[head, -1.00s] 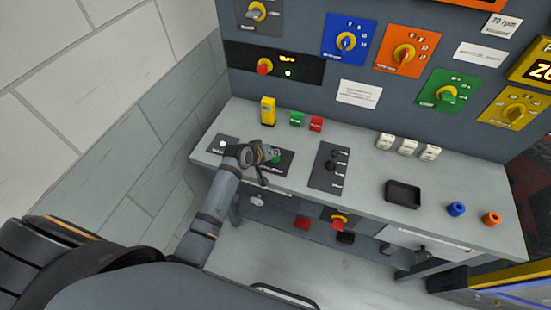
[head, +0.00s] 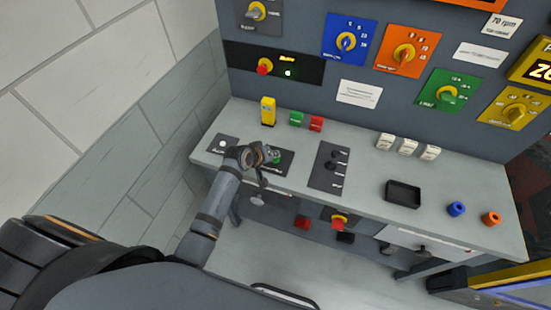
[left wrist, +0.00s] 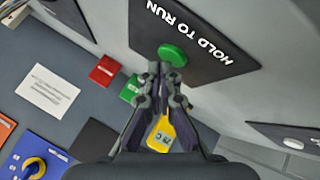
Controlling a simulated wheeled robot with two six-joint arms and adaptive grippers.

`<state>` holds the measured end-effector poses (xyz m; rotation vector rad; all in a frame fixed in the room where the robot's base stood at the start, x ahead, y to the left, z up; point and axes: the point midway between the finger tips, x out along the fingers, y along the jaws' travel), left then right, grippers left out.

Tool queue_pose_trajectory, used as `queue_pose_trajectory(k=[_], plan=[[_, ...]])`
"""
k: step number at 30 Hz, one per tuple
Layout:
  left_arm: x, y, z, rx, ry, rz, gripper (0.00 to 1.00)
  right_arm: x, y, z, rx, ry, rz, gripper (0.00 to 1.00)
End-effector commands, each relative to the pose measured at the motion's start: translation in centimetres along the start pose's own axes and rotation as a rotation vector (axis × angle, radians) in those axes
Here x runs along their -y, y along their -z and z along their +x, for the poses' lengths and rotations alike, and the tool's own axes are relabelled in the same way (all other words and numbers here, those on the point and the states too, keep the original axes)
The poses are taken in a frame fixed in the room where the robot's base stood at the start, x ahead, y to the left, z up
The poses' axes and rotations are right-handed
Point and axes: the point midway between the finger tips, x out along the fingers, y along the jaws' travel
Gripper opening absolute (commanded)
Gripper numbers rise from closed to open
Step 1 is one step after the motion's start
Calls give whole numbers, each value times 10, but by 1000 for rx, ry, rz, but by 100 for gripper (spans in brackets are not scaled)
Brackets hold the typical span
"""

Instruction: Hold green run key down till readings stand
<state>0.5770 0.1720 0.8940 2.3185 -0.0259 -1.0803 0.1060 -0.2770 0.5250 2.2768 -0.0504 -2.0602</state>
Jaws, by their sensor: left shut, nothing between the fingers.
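The green run key (left wrist: 172,55) is a round button on a dark plate (left wrist: 205,40) marked "HOLD TO RUN". In the head view the key (head: 275,157) shows just right of my left wrist, partly covered. My left gripper (left wrist: 160,72) is shut and empty, its fingertips close beside the key's edge; I cannot tell whether they touch it or whether it is pressed down. In the head view the left gripper (head: 263,165) is over the bench. A yellow-framed readout (head: 541,70) is cut off at the right edge. My right gripper is out of view.
On the bench (head: 365,205) stand a yellow handheld meter (head: 268,110), green (head: 296,119) and red (head: 316,123) blocks, a lever plate (head: 328,165), a black tray (head: 403,194), and blue (head: 456,208) and orange (head: 492,218) rings. The panel behind carries several knobs.

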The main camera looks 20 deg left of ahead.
Motion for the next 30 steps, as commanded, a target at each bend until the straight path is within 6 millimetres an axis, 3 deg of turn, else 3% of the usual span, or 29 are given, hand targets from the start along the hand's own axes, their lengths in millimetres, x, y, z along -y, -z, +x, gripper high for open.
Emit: queue_pose_trajectory(k=[30], plan=[[6,-6,7,2,0,0,0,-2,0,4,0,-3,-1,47]])
